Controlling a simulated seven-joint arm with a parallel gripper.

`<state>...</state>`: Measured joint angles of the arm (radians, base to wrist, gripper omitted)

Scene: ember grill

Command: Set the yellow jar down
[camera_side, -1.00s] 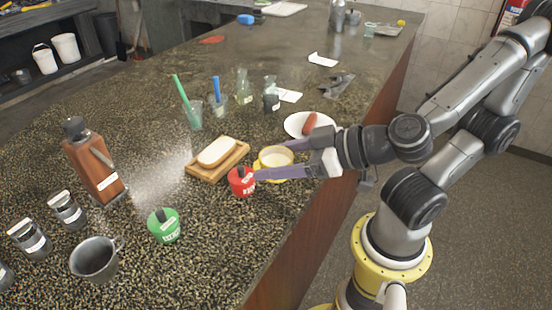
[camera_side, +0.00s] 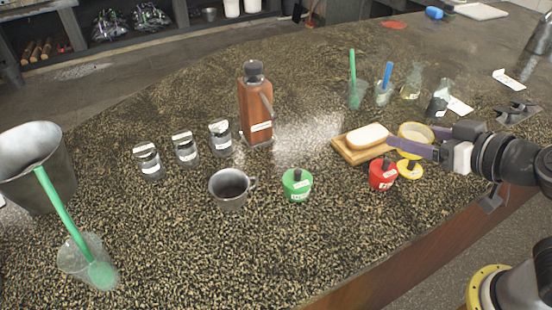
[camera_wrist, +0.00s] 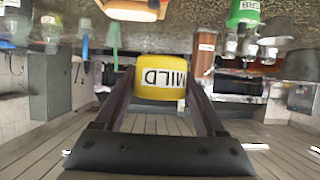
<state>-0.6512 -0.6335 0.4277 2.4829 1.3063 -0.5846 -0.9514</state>
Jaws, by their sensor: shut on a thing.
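The yellow jar (camera_side: 415,133) is open at the top, with pale contents inside. My gripper (camera_side: 412,146) is shut on it, with purple fingers on either side, just right of the bread board. It looks about upright. Whether its base touches the counter cannot be told.
The red jar (camera_side: 382,174) stands close by, front left of my gripper. Bread lies on a wooden board (camera_side: 350,153) to the left. A green jar (camera_side: 297,184), grey mug (camera_side: 230,190) and brown bottle (camera_side: 256,105) stand farther left. The counter edge (camera_side: 440,222) is near in front.

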